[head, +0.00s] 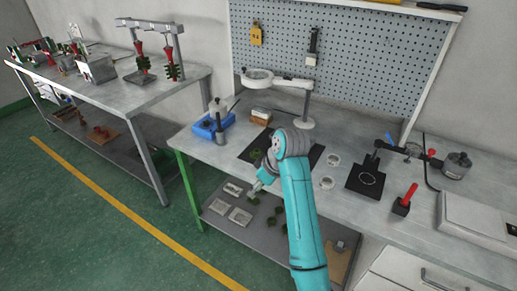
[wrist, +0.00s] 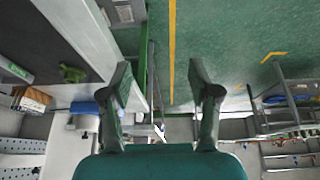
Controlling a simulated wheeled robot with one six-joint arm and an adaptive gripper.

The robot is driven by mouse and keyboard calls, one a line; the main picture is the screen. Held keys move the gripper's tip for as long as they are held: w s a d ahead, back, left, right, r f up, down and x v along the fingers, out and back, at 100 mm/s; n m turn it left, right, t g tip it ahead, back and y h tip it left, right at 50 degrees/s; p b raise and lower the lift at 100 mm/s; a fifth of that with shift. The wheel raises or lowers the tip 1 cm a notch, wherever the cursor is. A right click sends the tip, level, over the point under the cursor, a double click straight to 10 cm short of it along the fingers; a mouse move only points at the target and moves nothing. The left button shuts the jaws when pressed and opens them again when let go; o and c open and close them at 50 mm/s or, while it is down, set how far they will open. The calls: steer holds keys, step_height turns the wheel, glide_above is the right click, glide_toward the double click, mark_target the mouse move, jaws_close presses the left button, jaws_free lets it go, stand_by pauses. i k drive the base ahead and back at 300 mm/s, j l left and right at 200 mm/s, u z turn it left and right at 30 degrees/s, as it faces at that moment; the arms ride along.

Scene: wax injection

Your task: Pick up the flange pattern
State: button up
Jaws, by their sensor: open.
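A small dark green piece (head: 256,154), which may be the flange pattern, sits on the black mat (head: 315,157) on the workbench. In the wrist view a green piece (wrist: 72,73) lies on a dark mat at the left, outside my fingers. My gripper (wrist: 161,75) is open and empty, with floor and bench legs showing between the fingers. In the head view my gripper (head: 259,185) is at the front edge of the bench, nearer than the mat, and my arm hides part of the mat.
A magnifier lamp (head: 305,122), a blue holder (head: 207,127) and a brick-like block (head: 261,115) stand behind the mat. A lower shelf (head: 224,222) holds several pale blocks and green pieces. A second bench (head: 110,90) stands left.

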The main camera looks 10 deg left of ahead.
mark_target(256, 153)
steer(key=i, duration=0.8)
steer(key=i+j, duration=0.1)
steer(key=j, duration=0.3)
